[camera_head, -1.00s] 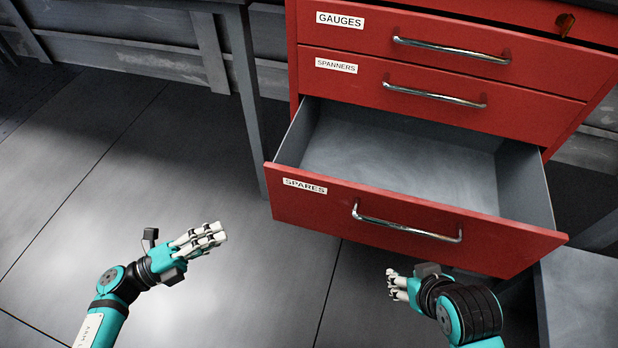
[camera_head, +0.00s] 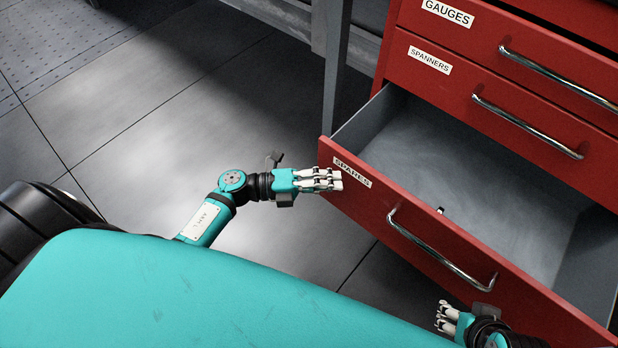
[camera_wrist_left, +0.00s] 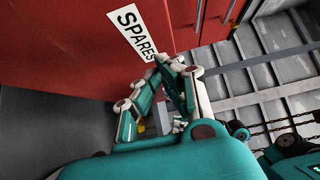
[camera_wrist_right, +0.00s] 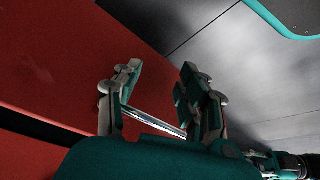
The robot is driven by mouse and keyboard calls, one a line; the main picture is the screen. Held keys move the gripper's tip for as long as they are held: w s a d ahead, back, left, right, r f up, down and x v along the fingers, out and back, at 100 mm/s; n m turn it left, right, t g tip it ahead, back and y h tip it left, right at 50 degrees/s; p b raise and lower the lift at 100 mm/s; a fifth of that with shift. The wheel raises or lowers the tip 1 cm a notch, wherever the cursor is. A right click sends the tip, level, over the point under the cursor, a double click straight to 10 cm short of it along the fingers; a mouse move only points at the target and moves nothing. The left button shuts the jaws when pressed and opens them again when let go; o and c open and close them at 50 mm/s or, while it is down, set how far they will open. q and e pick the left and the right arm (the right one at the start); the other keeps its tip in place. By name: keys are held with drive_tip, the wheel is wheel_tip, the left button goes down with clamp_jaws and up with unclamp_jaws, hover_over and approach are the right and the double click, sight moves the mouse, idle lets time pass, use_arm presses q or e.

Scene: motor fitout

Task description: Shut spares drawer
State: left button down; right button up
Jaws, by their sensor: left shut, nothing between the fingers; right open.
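The red spares drawer (camera_head: 452,262) is pulled well out, its grey inside in view. Its white SPARES label (camera_head: 352,172) is at the left end of the front; the label also shows in the left wrist view (camera_wrist_left: 136,32). My left gripper (camera_head: 336,180) is shut and empty, close to the front by the label; I cannot tell if it touches. My right gripper (camera_head: 442,318) is open, low in front of the drawer near the right part of its chrome handle (camera_head: 430,252). In the right wrist view the handle (camera_wrist_right: 150,118) shows between and beyond the open fingers.
The spanners drawer (camera_head: 450,85) and gauges drawer (camera_head: 520,45) sit above, both with chrome handles. A small dark piece (camera_head: 440,210) shows at the spares drawer's inner front edge. A grey table leg (camera_head: 335,70) stands left of the cabinet. Floor to the left is clear.

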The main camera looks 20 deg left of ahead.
use_arm(q)
drive_tip(key=shift+w+d, duration=0.2)
drive_tip(key=shift+w, duration=0.45)
drive_tip(key=shift+w+d, duration=0.15)
drive_tip(key=shift+w, duration=0.45)
use_arm(e)
drive_tip(key=shift+w+a+r+t, duration=0.2)
drive_tip(key=shift+w+t, duration=0.2)
drive_tip(key=shift+w, duration=0.3)
drive_tip(key=shift+w+a+r+t, duration=0.1)
drive_tip(key=shift+w+a+t, duration=0.1)
drive_tip(key=shift+w+t, duration=0.35)
drive_tip(key=shift+w, duration=0.15)
